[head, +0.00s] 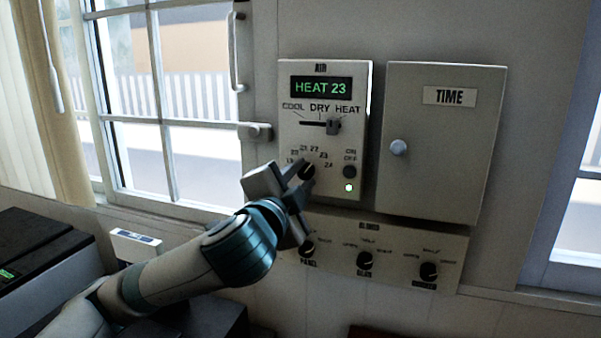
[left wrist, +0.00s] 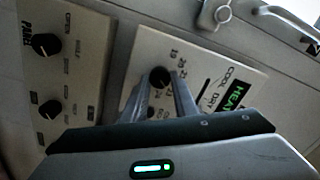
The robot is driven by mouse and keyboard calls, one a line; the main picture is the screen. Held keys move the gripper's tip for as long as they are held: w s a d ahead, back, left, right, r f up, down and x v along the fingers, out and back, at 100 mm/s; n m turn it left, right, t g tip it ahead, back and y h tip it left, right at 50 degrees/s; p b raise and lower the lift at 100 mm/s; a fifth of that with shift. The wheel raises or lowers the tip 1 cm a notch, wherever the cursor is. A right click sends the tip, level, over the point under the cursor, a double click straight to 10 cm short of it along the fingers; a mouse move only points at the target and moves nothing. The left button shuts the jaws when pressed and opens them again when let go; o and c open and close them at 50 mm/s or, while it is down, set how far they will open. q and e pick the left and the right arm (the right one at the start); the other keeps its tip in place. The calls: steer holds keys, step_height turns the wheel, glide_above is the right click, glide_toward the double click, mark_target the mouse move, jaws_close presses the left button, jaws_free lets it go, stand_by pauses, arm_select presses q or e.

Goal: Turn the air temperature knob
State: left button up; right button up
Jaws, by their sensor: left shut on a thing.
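The AIR panel (head: 350,110) is on the wall in the middle of the head view. Its display (head: 321,87) reads HEAT 23. The black round temperature knob (head: 306,171) sits low on the panel, ringed by numbers. My left gripper (head: 303,180) is at this knob with its fingers on either side, shut on it. In the left wrist view the knob (left wrist: 159,77) shows between the two fingertips. The slide lever (head: 333,127) stands at the HEAT end. The ON/OFF knob (head: 350,172) has a lit green lamp below it. My right gripper is not in view.
A closed TIME box (head: 446,140) with a round knob is right of the panel. A lower panel (head: 400,235) carries several black knobs, close under my left gripper. A window (head: 180,100) with a handle is at the left.

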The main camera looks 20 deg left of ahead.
arm_select(q)
steer(key=m+p, duration=0.1)
steer(key=m, duration=0.3)
steer(key=shift+r+p, duration=0.1)
steer(key=shift+p, duration=0.25)
steer(key=shift+m+p, duration=0.85)
steer(key=shift+m, duration=1.15)
steer(key=shift+f, duration=0.2)
steer(key=o, duration=1.1)
